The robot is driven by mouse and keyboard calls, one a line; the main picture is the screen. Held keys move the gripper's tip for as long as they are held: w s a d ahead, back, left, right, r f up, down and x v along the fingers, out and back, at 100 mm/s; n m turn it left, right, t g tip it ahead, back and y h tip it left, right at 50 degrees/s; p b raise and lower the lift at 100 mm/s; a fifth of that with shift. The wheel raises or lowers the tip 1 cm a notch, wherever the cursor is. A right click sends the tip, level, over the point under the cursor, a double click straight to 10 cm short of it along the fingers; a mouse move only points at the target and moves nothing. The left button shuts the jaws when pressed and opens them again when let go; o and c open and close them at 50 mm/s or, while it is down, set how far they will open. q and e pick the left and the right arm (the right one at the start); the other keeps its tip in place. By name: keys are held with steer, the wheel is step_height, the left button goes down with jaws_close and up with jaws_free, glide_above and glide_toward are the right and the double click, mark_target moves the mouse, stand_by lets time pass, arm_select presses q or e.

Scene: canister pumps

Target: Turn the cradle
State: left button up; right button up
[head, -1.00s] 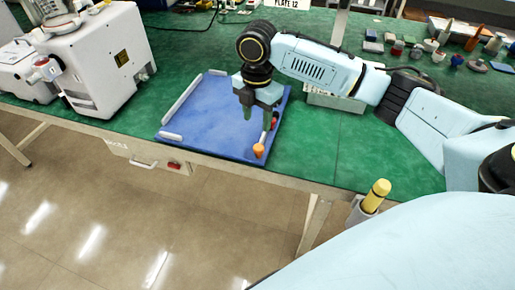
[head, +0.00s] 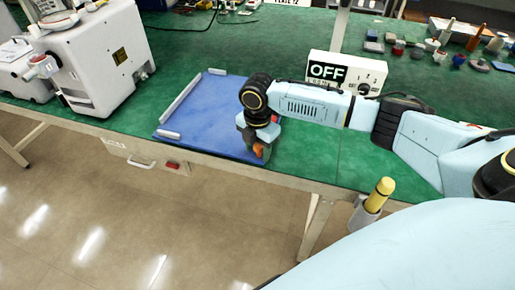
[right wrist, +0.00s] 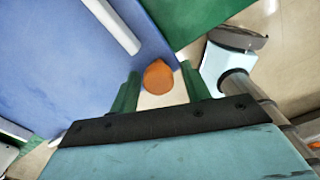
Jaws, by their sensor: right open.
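A flat blue board (head: 212,112) with white rails lies on the green bench at its front edge; it may be the cradle. An orange knob (right wrist: 158,77) is at the board's near right corner. In the head view the knob (head: 258,148) is mostly hidden by my right gripper (head: 262,153), which points down there. In the right wrist view, the green fingers of my right gripper (right wrist: 160,88) are open, one on either side of the knob. Whether they touch it I cannot tell. My left gripper is in no view.
A white box marked OFF (head: 345,74) stands behind my right arm. A white machine (head: 95,60) stands at the left of the bench. Small bottles and blocks (head: 440,45) are at the back right.

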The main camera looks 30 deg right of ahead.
jaws_close()
stand_by(0.3)
steer(key=shift+a, duration=0.1)
